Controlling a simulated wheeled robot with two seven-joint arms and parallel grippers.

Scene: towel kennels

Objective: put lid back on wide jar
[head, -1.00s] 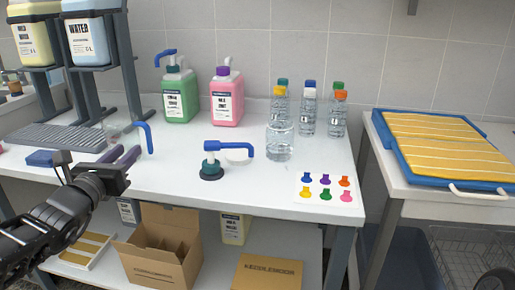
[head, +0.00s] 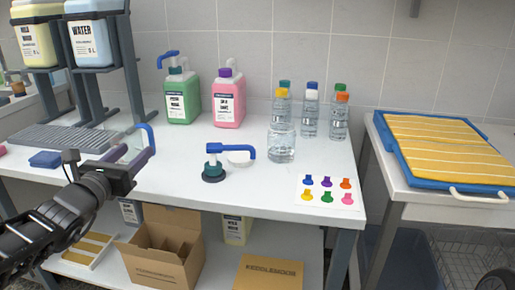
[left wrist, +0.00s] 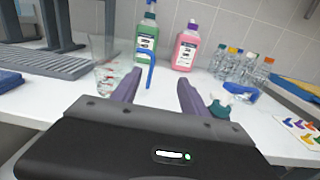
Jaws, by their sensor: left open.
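A clear wide jar (head: 281,147), apparently open, stands on the white table in front of a yellow-capped bottle. My left gripper (head: 140,153) is open and empty at the table's left. In the left wrist view its purple fingers (left wrist: 155,92) point toward the blue handle of a clear jug (left wrist: 105,72) with red markings. The handle shows between the fingers, with nothing gripped. My right gripper is out of view.
Green (head: 182,100) and pink (head: 229,103) jugs and several capped bottles (head: 311,115) stand at the back. A card with coloured shapes (head: 328,192) lies at the right front. A rack (head: 100,60) stands left. The table's middle front is mostly clear.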

